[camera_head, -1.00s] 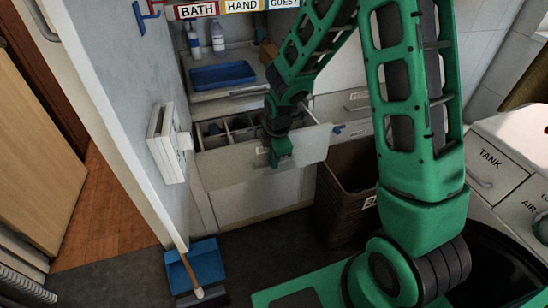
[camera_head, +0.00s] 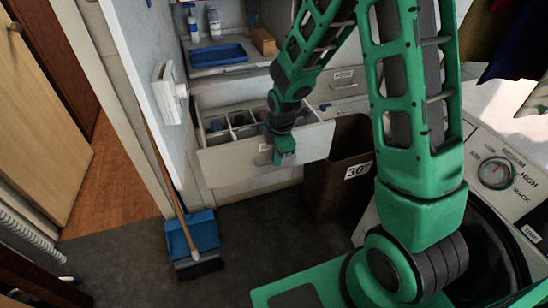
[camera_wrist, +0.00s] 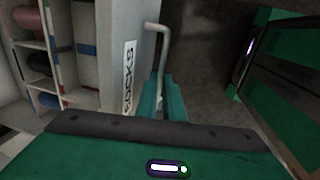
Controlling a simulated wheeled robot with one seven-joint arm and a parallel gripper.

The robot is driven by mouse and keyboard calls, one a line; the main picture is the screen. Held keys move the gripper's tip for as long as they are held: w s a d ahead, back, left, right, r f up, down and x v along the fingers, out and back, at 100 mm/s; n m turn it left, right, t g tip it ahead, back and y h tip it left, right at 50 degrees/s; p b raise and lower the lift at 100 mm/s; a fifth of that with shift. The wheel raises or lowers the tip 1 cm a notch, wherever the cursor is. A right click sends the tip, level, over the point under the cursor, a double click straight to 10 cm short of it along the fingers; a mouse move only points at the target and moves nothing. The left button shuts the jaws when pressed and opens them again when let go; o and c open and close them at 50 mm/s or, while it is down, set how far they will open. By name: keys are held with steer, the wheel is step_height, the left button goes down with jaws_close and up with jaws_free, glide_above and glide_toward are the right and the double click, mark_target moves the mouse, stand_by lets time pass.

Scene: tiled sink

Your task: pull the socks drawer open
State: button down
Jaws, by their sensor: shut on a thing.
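The socks drawer (camera_head: 232,168) is a white drawer standing out from the cabinet, with a divided inside holding small rolled items. In the wrist view its front carries a label reading SOCKS (camera_wrist: 129,78) beside a grey bar handle (camera_wrist: 164,50). My gripper (camera_head: 283,158) is at the drawer's front, right of its middle. In the wrist view its green fingers (camera_wrist: 163,100) are shut around the lower part of the handle. The exact contact is partly hidden by the gripper body.
A brown basket (camera_head: 334,185) marked 30 stands just right of the drawer. A washing machine (camera_head: 488,190) is at right. Dark floor in front of the drawer is free.

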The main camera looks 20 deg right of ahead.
steer(key=shift+s, duration=0.1)
stand_by(0.3)
steer(key=c, duration=1.9)
jaws_free()
steer(key=shift+r, duration=0.1)
step_height(320, 180, up, 10)
steer(key=s, duration=0.2)
steer(key=shift+r, duration=0.2)
steer(key=s+d+r+m+g+h, duration=0.1)
steer(key=s+d+r+m, duration=0.3)
steer(key=s+d+m, duration=0.3)
steer(key=s+d+r+m, duration=0.4)
steer(key=s+d+m, duration=0.2)
steer(key=s+d, duration=0.1)
steer(key=s+d+r+m, duration=0.1)
steer(key=s+m, duration=0.4)
steer(key=s, duration=0.2)
steer(key=s+d+r+m+g+y, duration=0.1)
steer(key=s+d+m, duration=0.1)
steer(key=s+m, duration=0.4)
steer(key=shift+s+d+r, duration=0.2)
steer(key=shift+s+r, duration=0.15)
steer(key=shift+s, duration=0.6)
